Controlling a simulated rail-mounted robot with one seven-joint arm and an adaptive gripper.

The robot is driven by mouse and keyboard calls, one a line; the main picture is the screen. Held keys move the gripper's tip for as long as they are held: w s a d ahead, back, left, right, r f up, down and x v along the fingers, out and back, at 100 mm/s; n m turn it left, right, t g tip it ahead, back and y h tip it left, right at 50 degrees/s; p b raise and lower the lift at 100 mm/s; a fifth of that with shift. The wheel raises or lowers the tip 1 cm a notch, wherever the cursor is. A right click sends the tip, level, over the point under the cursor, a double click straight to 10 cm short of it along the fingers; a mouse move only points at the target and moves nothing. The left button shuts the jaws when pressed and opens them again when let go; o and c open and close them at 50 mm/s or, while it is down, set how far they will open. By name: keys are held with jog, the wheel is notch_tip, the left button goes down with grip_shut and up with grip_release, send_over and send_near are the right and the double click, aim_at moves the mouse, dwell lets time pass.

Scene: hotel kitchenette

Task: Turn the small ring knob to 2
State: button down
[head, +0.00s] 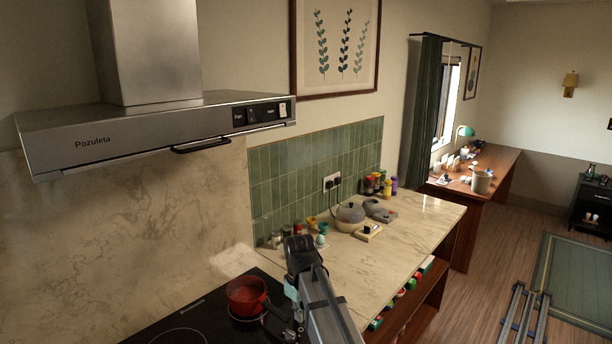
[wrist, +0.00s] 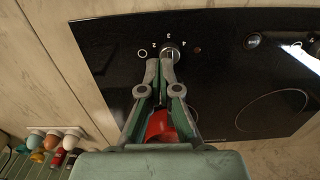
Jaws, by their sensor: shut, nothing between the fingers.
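A small round knob (wrist: 172,51) with a pale pointer mark sits on the black hob (wrist: 105,50), with faint numerals around it. The digits are too small to read surely, and I cannot tell which one the pointer meets. My gripper (wrist: 165,66) is shut and empty, its fingertips close to the knob's lower side in the wrist view. I cannot tell whether they touch it. A ring mark shows left of the knob.
A red pot (head: 246,295) stands on the hob; it shows partly behind my fingers in the wrist view (wrist: 158,124). Another knob (wrist: 252,41) is to the right. Small jars (head: 276,240) and a grey lidded pot (head: 350,215) stand on the counter. The range hood (head: 150,135) hangs above.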

aim_at(293, 335)
notch_tip(293, 335, down, 5)
jog(key=b, duration=0.3)
jog(key=shift+r, duration=0.2)
jog(key=shift+f+b, duration=0.35)
jog(key=shift+f, duration=0.85)
jog(key=shift+a+r, duration=0.1)
jog(key=shift+a, duration=0.15)
jog(key=shift+s+a+p, duration=0.15)
jog(key=shift+p, duration=0.3)
jog(key=shift+s+a+p, duration=0.25)
jog(key=shift+s+p, duration=0.1)
jog(key=shift+p, duration=0.1)
jog(key=shift+s+a, duration=0.1)
jog(key=shift+s, duration=0.1)
jog(key=shift+s+a+p, duration=0.2)
jog(key=shift+a+p, duration=0.1)
jog(key=shift+p, duration=0.15)
